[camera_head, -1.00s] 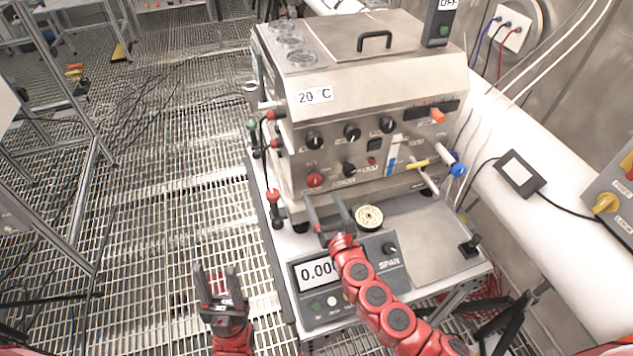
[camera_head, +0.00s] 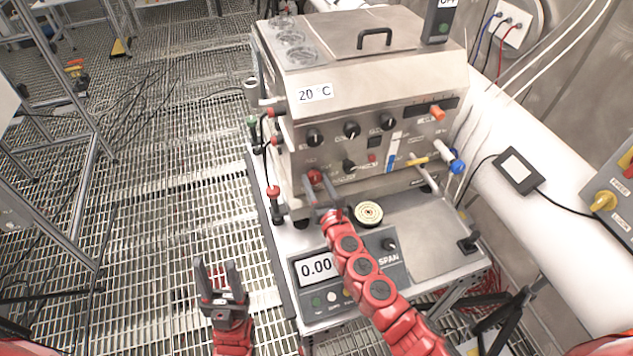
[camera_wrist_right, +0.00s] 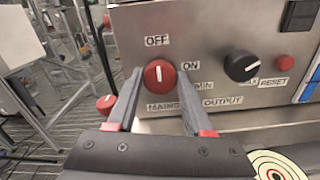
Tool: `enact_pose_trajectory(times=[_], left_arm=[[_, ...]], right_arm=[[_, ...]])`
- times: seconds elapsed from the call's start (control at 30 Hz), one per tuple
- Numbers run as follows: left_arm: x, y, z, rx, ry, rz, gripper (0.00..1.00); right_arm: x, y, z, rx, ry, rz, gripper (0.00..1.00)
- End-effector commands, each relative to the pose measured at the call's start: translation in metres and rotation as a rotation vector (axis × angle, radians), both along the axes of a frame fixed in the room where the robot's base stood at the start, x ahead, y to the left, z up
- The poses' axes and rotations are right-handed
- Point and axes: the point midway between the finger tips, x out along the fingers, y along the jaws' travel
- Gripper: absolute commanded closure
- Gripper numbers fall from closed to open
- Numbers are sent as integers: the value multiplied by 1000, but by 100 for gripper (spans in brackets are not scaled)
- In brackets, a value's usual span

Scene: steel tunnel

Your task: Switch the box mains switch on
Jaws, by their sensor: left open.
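The box (camera_head: 365,95) is a steel cabinet on a bench, with a front panel of knobs. Its mains switch (camera_wrist_right: 159,74) is a red round knob with a white pointer line, labelled OFF above, ON to the right and MAINS below. The pointer stands near upright, toward OFF. It also shows in the head view (camera_head: 315,176). My right gripper (camera_wrist_right: 160,88) is open, its fingers on either side of the knob in the picture; I cannot tell whether they touch it. My left gripper (camera_head: 217,268) is open and empty over the grating, left of the bench.
A black OUTPUT knob (camera_wrist_right: 241,66) and a red RESET button (camera_wrist_right: 285,61) sit right of the switch. A meter (camera_head: 338,283) with a display and a round yellowish target disc (camera_head: 368,214) lie below the panel. Red and green fittings (camera_head: 270,140) line the box's left edge.

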Motion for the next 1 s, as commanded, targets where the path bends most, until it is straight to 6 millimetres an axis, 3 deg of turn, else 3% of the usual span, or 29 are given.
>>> enact_pose_trajectory(times=[0.03, 0.23, 0.63, 1.0], left_arm=[[0, 0, 0, 0, 0, 0, 50], [0, 0, 0, 0, 0, 0, 50], [0, 0, -4, 0, 0, 0, 50], [0, 0, -17, 0, 0, 0, 50]], right_arm=[[0, 0, 0, 0, 0, 0, 65], [0, 0, 0, 0, 0, 0, 100], [0, 0, -1, 69, 21, 0, 100], [0, 0, -1, 347, 109, 1, 100]])
